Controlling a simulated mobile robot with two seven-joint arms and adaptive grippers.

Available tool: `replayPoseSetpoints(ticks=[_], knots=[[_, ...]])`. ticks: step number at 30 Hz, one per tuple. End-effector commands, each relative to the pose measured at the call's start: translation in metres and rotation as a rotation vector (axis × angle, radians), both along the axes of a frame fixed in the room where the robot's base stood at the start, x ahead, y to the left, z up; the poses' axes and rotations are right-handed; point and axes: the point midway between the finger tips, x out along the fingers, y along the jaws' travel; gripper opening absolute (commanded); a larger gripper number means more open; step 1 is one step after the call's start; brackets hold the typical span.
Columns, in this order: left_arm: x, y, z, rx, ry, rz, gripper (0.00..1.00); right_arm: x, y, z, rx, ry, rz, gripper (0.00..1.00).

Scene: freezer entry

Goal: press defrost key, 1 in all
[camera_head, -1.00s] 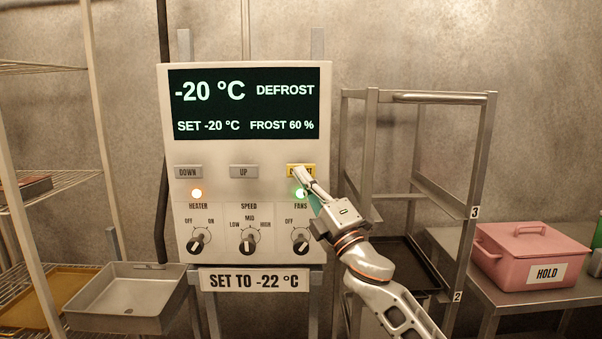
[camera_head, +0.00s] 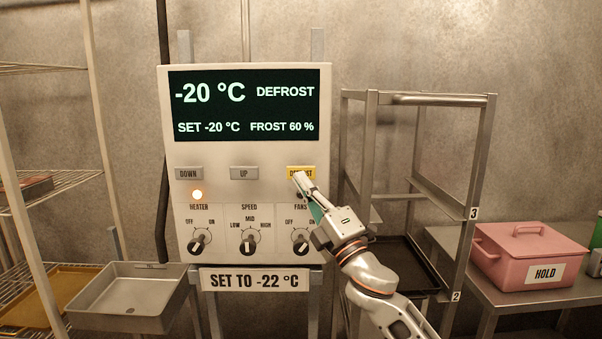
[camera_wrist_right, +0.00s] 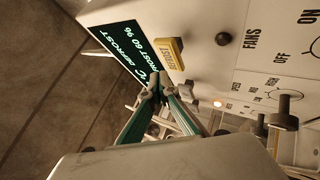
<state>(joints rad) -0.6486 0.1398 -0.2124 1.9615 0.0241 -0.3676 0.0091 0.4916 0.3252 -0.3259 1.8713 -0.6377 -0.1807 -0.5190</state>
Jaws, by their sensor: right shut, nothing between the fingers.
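The yellow defrost key (camera_head: 301,170) is at the right of the key row on the white control panel (camera_head: 245,160). It also shows in the right wrist view (camera_wrist_right: 168,53). My right gripper (camera_head: 299,178) is shut and empty. In the head view its tips overlap the key's lower edge; in the right wrist view the fingertips (camera_wrist_right: 158,84) appear a little apart from the key. The display (camera_head: 244,105) reads -20 °C, DEFROST, SET -20 °C and FROST 60 %. My left gripper is not in view.
The down key (camera_head: 188,173) and up key (camera_head: 244,173) are to the left. Three knobs sit below, including the fans knob (camera_head: 301,241). A metal rack (camera_head: 481,155) stands at the right.

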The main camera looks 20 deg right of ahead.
Motion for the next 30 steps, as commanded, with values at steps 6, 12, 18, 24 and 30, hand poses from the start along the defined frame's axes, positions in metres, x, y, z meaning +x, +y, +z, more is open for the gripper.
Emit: replayPoseSetpoints(ticks=[6, 12, 18, 24, 30], knots=[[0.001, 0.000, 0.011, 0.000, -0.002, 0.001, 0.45, -0.020, 0.006, 0.002, 0.001, 0.000, 0.001, 0.00], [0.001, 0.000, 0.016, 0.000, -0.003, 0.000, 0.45, -0.035, 0.010, 0.001, 0.000, 0.000, 0.000, 0.00], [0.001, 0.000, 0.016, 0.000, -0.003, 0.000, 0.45, -0.039, 0.011, 0.001, 0.000, 0.000, -0.001, 0.00], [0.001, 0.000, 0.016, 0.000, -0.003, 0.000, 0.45, -0.038, 0.011, 0.000, 0.000, 0.000, -0.001, 0.00], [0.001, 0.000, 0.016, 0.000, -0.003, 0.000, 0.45, -0.038, 0.011, 0.001, 0.000, 0.000, 0.000, 0.00]])
